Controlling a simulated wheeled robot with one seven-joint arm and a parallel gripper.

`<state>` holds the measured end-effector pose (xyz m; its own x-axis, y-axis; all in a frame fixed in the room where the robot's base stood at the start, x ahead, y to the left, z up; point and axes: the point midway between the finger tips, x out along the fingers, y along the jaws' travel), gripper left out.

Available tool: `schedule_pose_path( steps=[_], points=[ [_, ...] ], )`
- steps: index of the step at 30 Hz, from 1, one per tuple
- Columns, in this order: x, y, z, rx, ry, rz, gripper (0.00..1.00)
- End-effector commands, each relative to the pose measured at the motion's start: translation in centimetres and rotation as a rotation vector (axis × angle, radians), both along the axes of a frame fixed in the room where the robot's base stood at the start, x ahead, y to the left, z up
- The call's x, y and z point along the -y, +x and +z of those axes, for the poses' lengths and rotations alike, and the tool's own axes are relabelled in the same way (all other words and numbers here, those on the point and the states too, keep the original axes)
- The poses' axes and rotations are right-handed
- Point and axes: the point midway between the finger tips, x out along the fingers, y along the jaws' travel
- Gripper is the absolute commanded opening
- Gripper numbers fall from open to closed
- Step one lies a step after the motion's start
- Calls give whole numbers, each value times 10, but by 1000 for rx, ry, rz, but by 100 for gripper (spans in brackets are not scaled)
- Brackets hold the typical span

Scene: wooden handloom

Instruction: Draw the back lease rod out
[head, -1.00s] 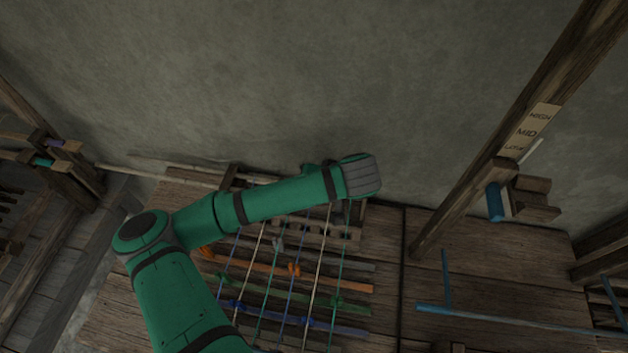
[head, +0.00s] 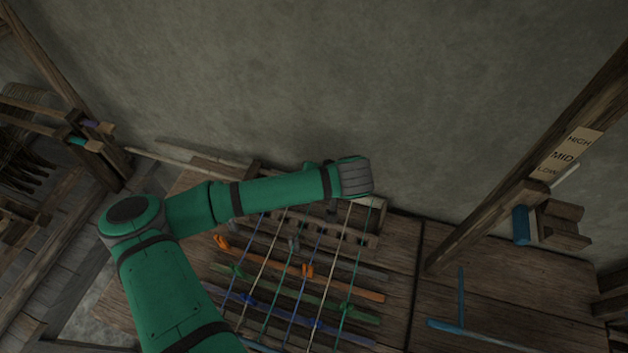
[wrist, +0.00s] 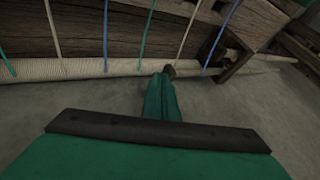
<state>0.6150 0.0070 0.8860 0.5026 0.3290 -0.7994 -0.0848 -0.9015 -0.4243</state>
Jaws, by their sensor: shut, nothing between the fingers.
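My gripper (wrist: 169,71) is shut and empty in the wrist view, its tips close to a pale round beam (wrist: 80,68). I cannot tell whether they touch it. In the head view my arm's end hides the gripper. Several coloured cords run across the loom. Flat sticks lie across them: a grey one (head: 361,273), an orange one (head: 350,289), a green one (head: 364,316) and a blue one (head: 345,333). My arm covers part of the loom. I cannot tell which stick, if any, is the back lease rod.
A wooden post with a HIGH, MID, LOW label (head: 563,156) stands at right, beside a blue cylinder (head: 521,225). A blue rod (head: 461,296) lies on the planks. A grey wall (head: 330,80) rises behind. Wooden frames stand at left.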

Motion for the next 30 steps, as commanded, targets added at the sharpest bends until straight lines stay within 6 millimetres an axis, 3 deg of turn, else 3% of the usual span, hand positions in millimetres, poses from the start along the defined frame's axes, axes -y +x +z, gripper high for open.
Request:
schedule_pose_path(
  steps=[12, 18, 30],
  points=[
    [-76, 24, -1, 0, -2, 8, 0],
    [-85, 27, 0, -1, 2, 5, 0],
    [-83, 26, 0, 1, 6, 11, 0]
  ],
)
